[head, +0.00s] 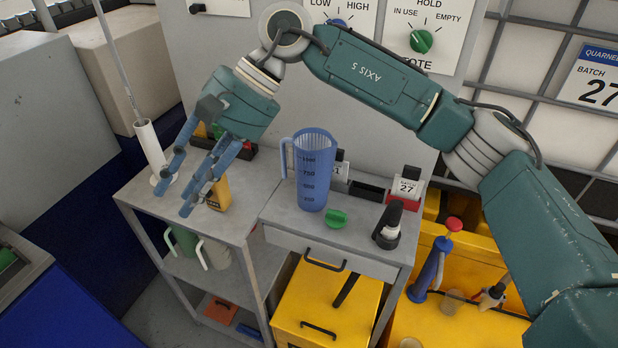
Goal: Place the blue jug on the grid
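The blue jug (314,172), translucent with printed level marks, stands upright on the grey bench top (285,207). Its handle (287,158) points left. My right gripper (175,199) hangs to the left of the jug, apart from it, above the bench's left part. Its blue fingers are spread and nothing shows between them. My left gripper is not in view. No lying grid that could bear the jug can be made out; a pale wall with dark grid lines (484,78) stands at the back right.
A yellow device (220,193) stands close by my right gripper. A green knob (337,218) and a black-and-white item (388,228) sit near the jug. Jugs (214,253) stand on the lower shelf.

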